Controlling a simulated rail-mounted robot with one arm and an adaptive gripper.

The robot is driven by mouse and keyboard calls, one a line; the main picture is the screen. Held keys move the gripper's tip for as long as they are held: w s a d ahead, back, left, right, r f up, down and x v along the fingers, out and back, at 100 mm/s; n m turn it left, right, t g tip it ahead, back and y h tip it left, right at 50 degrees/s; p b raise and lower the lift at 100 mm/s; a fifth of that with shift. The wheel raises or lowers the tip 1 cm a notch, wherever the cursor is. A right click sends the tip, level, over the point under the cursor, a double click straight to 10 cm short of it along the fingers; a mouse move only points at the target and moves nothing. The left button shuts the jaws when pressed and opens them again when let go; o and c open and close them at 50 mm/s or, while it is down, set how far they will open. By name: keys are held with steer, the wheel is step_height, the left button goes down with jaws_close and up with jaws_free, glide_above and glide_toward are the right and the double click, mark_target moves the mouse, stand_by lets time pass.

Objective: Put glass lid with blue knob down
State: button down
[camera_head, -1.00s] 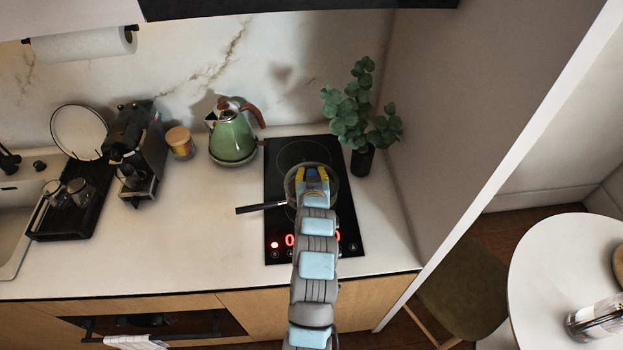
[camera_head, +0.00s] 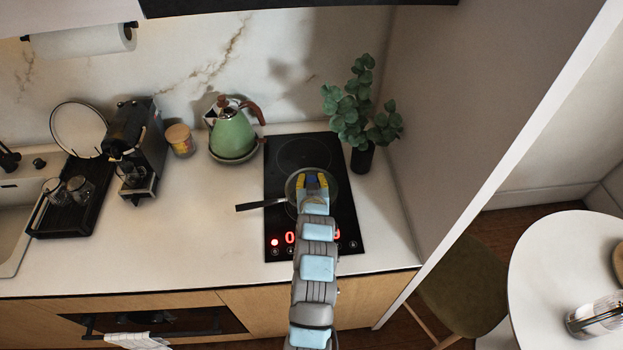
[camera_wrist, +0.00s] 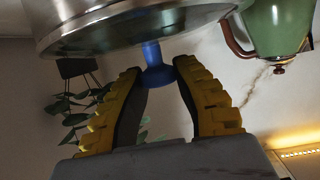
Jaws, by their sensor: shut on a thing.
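The glass lid (camera_wrist: 120,38) with a metal rim fills the top of the wrist view, which is upside down. Its blue knob (camera_wrist: 153,58) is between the two yellow fingertips of my gripper (camera_wrist: 157,75), which are shut on it. In the head view my gripper (camera_head: 314,182) is over the pan on the hob, and the lid (camera_head: 295,181) is around and below the fingers. The dark pan handle (camera_head: 262,204) points left. My arm hides part of the lid and pan, so I cannot tell whether the lid touches the pan.
The black hob (camera_head: 283,226) has a free far zone behind the pan. A green kettle (camera_head: 232,135) stands at the hob's back left, and a potted plant (camera_head: 362,158) at its back right beside the wall. The counter (camera_head: 190,220) left of the pan is clear.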

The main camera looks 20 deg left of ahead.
steer(key=c, duration=0.9)
jaws_free()
steer(key=shift+r+p, duration=0.55)
steer(key=shift+r, duration=0.05)
steer(key=shift+b+v, duration=0.8)
steer(key=shift+v, duration=5.1)
steer(key=shift+d, duration=0.1)
